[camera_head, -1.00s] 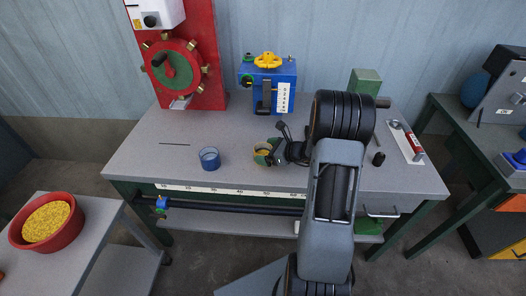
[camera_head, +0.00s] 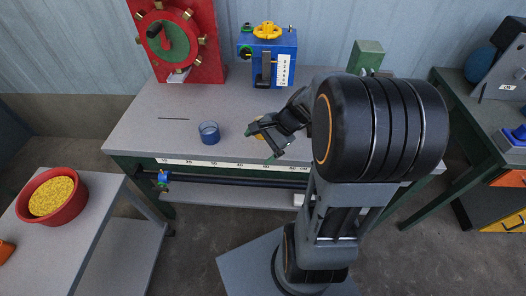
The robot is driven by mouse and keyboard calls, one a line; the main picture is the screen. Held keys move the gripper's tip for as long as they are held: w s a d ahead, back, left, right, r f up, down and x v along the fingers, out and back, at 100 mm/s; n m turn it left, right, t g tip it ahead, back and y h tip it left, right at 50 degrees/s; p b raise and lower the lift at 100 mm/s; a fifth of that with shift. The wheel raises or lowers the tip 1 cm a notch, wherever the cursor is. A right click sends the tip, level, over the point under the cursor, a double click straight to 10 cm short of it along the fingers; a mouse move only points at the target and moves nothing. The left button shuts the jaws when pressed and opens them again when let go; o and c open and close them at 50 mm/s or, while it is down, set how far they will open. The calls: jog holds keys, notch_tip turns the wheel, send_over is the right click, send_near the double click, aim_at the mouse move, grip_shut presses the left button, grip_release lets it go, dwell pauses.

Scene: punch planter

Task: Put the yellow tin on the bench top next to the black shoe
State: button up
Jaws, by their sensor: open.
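My gripper (camera_head: 264,134) is over the front part of the grey bench top (camera_head: 150,130), with its fingers apart. A small yellow-orange patch (camera_head: 261,139) shows at the fingers, probably part of the yellow tin; the fingers hide most of it, and I cannot tell whether they touch it. A black upright part (camera_head: 266,70) with a foot at its base is on the front of the blue device (camera_head: 282,62) at the back of the bench; I cannot tell for certain whether this is the black shoe.
A blue cup (camera_head: 209,133) stands left of my gripper. A red panel with a wheel (camera_head: 167,42) stands at the back left, and a green block (camera_head: 366,55) at the back right. A red bowl of yellow grains (camera_head: 52,197) is on the left side table. The bench's left part is mostly clear.

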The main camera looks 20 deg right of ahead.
jog(key=s+a+r+n+h, duration=0.3)
jog(key=s+n+h, duration=0.4)
jog(key=n, duration=0.7)
jog(key=shift+a+r, duration=0.2)
jog(key=shift+r, duration=0.5)
notch_tip(320, 180, up, 9)
jog(key=t+p, duration=0.1)
jog(key=p, duration=0.7)
jog(key=shift+s, duration=0.1)
